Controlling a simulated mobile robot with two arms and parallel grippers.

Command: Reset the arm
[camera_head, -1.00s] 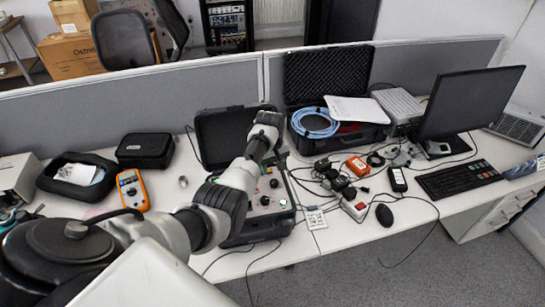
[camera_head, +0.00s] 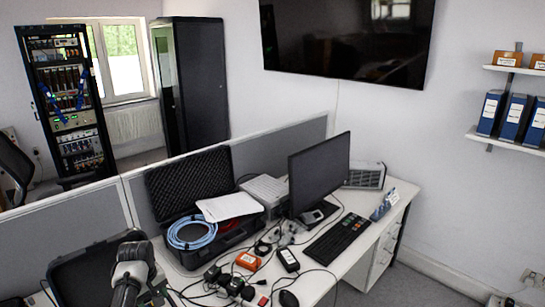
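One of my arms (camera_head: 132,268) shows at the bottom left, a grey and black link rising in front of the open black case (camera_head: 82,272). Its fingertips cannot be made out, and I cannot tell whether it touches the case. My other arm is out of view. The case's control panel is mostly cut off by the bottom edge of the picture.
An open foam-lined case (camera_head: 190,185) holds a blue cable coil (camera_head: 192,232) and papers. A monitor (camera_head: 319,178), keyboard (camera_head: 338,238) and mouse (camera_head: 288,299) stand to the right. Cables and small boxes clutter the desk (camera_head: 352,268). A low partition (camera_head: 275,150) runs behind.

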